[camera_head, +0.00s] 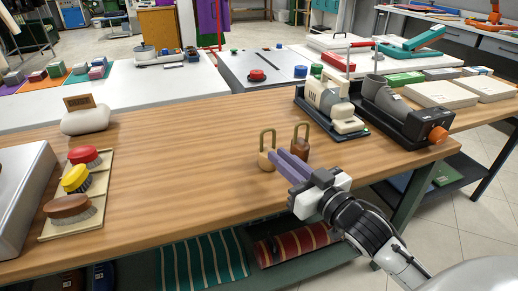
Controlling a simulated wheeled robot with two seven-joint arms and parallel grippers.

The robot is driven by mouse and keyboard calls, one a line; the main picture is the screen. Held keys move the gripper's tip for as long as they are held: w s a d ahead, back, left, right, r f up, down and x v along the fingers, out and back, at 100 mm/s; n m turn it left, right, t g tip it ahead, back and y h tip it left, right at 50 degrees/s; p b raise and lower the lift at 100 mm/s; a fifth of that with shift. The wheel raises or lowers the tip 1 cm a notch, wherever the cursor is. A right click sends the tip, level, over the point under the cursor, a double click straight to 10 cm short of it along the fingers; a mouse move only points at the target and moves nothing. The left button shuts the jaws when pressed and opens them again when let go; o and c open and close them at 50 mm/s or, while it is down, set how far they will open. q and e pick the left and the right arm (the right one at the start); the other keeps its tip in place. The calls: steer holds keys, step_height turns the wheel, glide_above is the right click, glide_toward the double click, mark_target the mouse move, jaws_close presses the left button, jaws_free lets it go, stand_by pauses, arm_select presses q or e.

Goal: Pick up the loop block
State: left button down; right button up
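Two loop blocks stand upright on the wooden table. The left loop block (266,160) is light tan with an olive loop on top. The right loop block (300,150) is darker brown with a similar loop. My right gripper (276,156) reaches in from the lower right with purple fingers. Its fingertips are at the tan block's right side and overlap it in the picture. The fingers lie close together, and I cannot tell if they touch the block or how far apart they are. My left gripper is not in view.
A cream machine (328,105) and a dark machine (397,115) stand at the right behind the blocks. A tray (94,190) with red, yellow and brown brushes and a small sign (85,115) are at the left. The table's middle (180,160) is clear.

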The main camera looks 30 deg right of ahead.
mark_target(261, 151)
steer(key=shift+w, duration=4.2)
jaws_close()
